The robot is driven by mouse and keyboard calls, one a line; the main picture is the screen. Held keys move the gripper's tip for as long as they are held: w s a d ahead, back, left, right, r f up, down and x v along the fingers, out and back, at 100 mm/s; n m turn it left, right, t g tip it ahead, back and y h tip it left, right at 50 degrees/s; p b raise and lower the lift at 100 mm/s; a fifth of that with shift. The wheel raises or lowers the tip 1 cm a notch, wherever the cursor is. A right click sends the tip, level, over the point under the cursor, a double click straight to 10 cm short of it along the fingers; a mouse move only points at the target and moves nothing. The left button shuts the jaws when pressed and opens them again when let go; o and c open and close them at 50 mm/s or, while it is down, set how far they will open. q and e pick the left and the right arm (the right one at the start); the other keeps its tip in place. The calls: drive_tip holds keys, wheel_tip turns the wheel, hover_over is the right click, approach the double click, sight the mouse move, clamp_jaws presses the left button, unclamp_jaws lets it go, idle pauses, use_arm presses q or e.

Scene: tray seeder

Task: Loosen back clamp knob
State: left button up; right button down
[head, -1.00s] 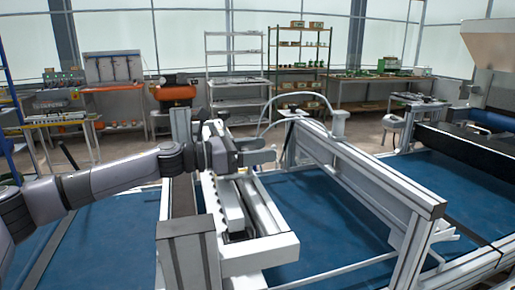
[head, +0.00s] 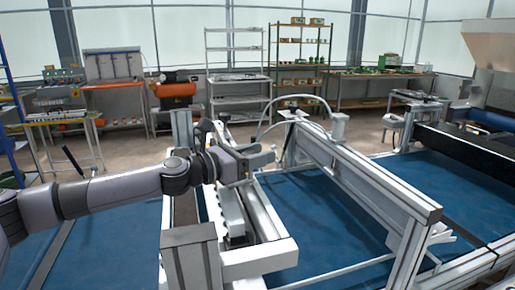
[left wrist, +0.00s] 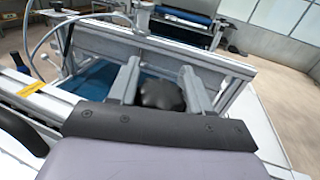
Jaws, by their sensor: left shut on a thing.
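My left gripper (head: 258,157) reaches in from the left over the seeder's white frame in the head view. In the left wrist view its two grey fingers (left wrist: 160,82) stand on either side of a dark, rounded knob (left wrist: 160,96), and they are shut on it. In the head view the knob is hidden by the gripper and wrist. A white seeder bar (head: 262,257) with a slotted carriage runs below and in front of my left wrist. My right gripper shows in neither view.
A long metal beam (head: 375,170) on posts crosses to the right of the gripper, with a curved hose near its back end. Blue conveyor belt (head: 325,215) lies below. Shelves (head: 300,65) and benches stand far behind along the wall.

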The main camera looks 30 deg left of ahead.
use_arm(q)
drive_tip(key=n+y, duration=0.2)
drive_tip(key=y, duration=0.2)
drive_tip(key=n+t+y+p, duration=0.1)
drive_tip(key=n+y, duration=0.2)
drive_tip(key=shift+a+t+y, duration=0.2)
drive_tip(key=shift+t+y, duration=0.1)
drive_tip(key=shift+y, duration=0.1)
drive_tip(key=shift+a+n+g+y, duration=0.25)
drive_tip(key=shift+n+y, duration=0.65)
drive_tip(key=shift+y, duration=0.45)
drive_tip(key=shift+a+n+g+y, duration=0.15)
drive_tip(key=shift+n+g+y, duration=0.1)
drive_tip(key=shift+n+y, duration=0.9)
drive_tip(key=shift+y, duration=0.4)
drive_tip(key=o, duration=1)
drive_tip(key=shift+c, duration=0.2)
wheel_tip(320, 180, up, 20)
